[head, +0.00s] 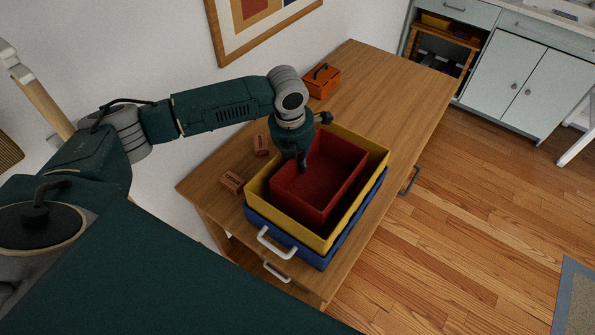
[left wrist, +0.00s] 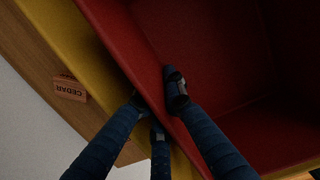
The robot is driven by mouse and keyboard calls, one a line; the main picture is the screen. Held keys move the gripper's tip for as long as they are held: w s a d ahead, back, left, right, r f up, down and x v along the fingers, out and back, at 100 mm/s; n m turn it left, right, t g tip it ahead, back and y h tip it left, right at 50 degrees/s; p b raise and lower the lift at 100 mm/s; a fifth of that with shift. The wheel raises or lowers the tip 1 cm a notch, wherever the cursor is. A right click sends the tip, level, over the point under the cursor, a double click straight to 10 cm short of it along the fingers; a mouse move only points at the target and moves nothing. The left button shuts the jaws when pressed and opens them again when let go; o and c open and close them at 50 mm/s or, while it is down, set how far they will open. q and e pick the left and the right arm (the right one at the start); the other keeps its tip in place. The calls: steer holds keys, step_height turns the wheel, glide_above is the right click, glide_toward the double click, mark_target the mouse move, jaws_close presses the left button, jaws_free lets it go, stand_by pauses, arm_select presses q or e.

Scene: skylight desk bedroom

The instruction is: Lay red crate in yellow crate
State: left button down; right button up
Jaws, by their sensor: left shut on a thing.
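The red crate (head: 322,186) is inside the yellow crate (head: 372,175) in the head view, its rim close to the yellow rim. The yellow crate is stacked on a blue crate (head: 318,260) on the wooden desk. My left gripper (head: 303,160) is at the red crate's far left wall, shut on that wall. In the left wrist view its fingers (left wrist: 158,105) straddle the red wall (left wrist: 130,45), with the yellow crate (left wrist: 80,45) beside it. Whether the red crate's underside touches the yellow floor is hidden. My right gripper is not in view.
Small wooden blocks (head: 231,183) lie on the desk left of the crates; one (left wrist: 70,88) reads CEDAR. An orange toolbox (head: 322,82) stands at the back. The desk (head: 400,85) is clear toward the far right.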

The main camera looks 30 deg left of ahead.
mark_target(297, 174)
arm_select(q)
step_height(297, 174, down, 4)
steer(key=shift+f+p, duration=0.1)
steer(key=shift+p, duration=0.2)
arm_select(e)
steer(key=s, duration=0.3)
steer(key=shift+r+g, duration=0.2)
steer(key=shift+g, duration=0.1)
arm_select(q)
steer(key=shift+f, duration=0.1)
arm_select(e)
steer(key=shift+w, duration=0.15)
arm_select(q)
steer(key=c, duration=2)
jaws_free()
steer(key=shift+o, duration=0.8)
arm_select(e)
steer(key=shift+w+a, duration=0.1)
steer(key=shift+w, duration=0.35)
